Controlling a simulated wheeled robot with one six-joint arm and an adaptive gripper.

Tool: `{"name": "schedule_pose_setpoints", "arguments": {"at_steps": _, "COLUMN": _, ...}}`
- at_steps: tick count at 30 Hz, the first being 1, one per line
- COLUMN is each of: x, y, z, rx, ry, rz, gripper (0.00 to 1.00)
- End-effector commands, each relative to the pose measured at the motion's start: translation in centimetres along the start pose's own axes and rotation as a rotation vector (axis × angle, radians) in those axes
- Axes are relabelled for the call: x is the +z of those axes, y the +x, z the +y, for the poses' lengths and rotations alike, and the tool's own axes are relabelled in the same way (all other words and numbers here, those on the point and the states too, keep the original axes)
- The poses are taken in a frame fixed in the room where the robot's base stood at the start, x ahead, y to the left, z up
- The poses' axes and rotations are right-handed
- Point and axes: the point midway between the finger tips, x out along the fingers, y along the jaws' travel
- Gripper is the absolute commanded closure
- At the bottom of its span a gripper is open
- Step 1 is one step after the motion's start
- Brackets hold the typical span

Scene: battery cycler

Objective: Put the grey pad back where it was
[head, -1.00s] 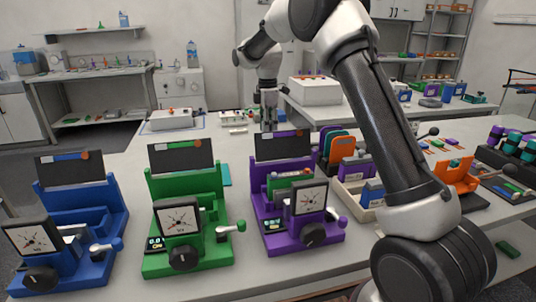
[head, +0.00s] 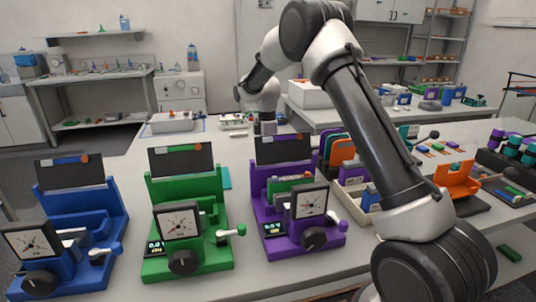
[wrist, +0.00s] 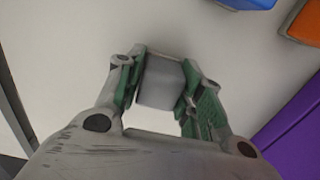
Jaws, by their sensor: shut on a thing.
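In the wrist view, my gripper (wrist: 164,84) is shut on the grey pad (wrist: 160,86), a small grey block between the two green-lined fingers. Pale surface lies beyond it; I cannot tell whether the pad touches it. In the head view, my gripper (head: 268,127) points down behind the dark upright panel (head: 282,149) of the purple station (head: 258,184). That panel hides the fingertips and the pad there.
A green station (head: 159,195) and a blue station (head: 56,205) stand to the left. Coloured plates (head: 341,150) stand right of my gripper. An orange fixture (head: 458,180) is farther right. In the wrist view, a purple part (wrist: 293,128) is at the right edge.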

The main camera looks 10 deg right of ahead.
Motion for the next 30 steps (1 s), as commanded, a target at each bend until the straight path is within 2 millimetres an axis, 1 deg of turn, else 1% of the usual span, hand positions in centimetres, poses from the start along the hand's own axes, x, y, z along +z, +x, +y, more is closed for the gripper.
{"name": "schedule_pose_setpoints", "arguments": {"at_steps": 1, "x": 0.0, "y": 0.2, "z": 0.0, "rx": -0.001, "ry": 0.000, "rz": 0.000, "gripper": 0.89}}
{"name": "schedule_pose_setpoints", "arguments": {"at_steps": 2, "x": 0.0, "y": 0.1, "z": 0.0, "rx": -0.001, "ry": 0.000, "rz": 0.000, "gripper": 0.58}}
{"name": "schedule_pose_setpoints", "arguments": {"at_steps": 4, "x": 0.0, "y": 0.1, "z": 0.0, "rx": -0.001, "ry": 0.000, "rz": 0.000, "gripper": 0.45}}
{"name": "schedule_pose_setpoints", "arguments": {"at_steps": 5, "x": 0.0, "y": 0.1, "z": 0.0, "rx": -0.001, "ry": 0.000, "rz": 0.000, "gripper": 0.42}}
{"name": "schedule_pose_setpoints", "arguments": {"at_steps": 13, "x": 0.0, "y": 0.1, "z": 0.0, "rx": -0.001, "ry": 0.000, "rz": 0.000, "gripper": 0.42}}
{"name": "schedule_pose_setpoints", "arguments": {"at_steps": 17, "x": 0.0, "y": -0.6, "z": 0.0, "rx": 0.001, "ry": 0.000, "rz": 0.000, "gripper": 0.42}}
{"name": "schedule_pose_setpoints", "arguments": {"at_steps": 20, "x": 0.0, "y": -2.2, "z": 0.1, "rx": 0.004, "ry": 0.000, "rz": 0.001, "gripper": 0.42}}
{"name": "schedule_pose_setpoints", "arguments": {"at_steps": 27, "x": 0.0, "y": -7.6, "z": 0.1, "rx": 0.003, "ry": 0.000, "rz": 0.001, "gripper": 0.42}}
{"name": "schedule_pose_setpoints", "arguments": {"at_steps": 30, "x": 0.0, "y": -9.6, "z": 0.1, "rx": 0.003, "ry": 0.000, "rz": 0.001, "gripper": 0.42}}
